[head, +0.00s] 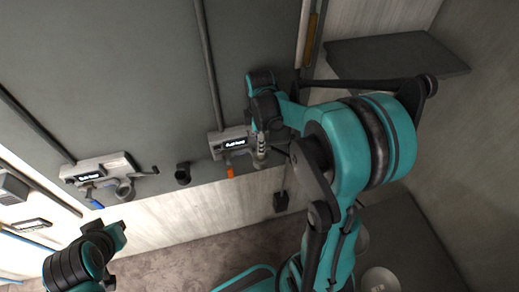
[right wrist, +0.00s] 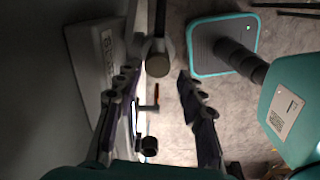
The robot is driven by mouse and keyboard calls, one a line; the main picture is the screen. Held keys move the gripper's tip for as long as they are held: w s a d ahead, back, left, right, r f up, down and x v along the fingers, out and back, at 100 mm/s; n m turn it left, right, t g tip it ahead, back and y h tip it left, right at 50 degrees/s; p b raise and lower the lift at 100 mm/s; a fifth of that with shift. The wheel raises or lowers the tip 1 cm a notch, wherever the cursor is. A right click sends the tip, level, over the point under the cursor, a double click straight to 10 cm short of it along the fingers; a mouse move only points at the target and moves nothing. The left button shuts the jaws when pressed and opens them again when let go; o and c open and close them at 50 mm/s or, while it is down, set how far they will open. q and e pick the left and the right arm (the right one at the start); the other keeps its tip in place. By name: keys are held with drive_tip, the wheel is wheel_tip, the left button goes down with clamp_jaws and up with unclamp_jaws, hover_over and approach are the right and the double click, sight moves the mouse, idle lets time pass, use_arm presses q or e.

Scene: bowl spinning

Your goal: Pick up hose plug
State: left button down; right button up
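No part is clearly marked as the hose plug. A grey cylindrical piece with a round end (right wrist: 157,66) shows between the fingers in the right wrist view, below a grey machine (right wrist: 97,62). That machine also shows in the head view (head: 226,143). A small black cylinder (head: 183,173) stands at the counter's edge, left of the machine; it also shows low in the right wrist view (right wrist: 149,146). My right gripper (right wrist: 158,74) is open, fingers apart on either side of the grey piece; contact cannot be told. My left arm is at lower left, its fingers out of sight.
A second grey machine (head: 100,170) with a blue handle is on the left of the dark counter (head: 120,85). An orange-tipped part (head: 230,172) sits below the right machine. A dark shelf (head: 395,55) is at upper right. Carpeted floor (head: 180,240) lies below the counter.

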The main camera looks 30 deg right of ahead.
sight(260, 159)
drive_tip(key=f, duration=0.5)
drive_tip(key=shift+w+d+f, duration=0.1)
drive_tip(key=shift+w+d, duration=0.1)
drive_tip(key=shift+d, duration=0.2)
drive_tip(key=shift+s+a+f, duration=0.1)
drive_tip(key=shift+f, duration=0.15)
drive_tip(key=shift+c, duration=0.2)
clamp_jaws()
drive_tip(key=shift+r, duration=0.1)
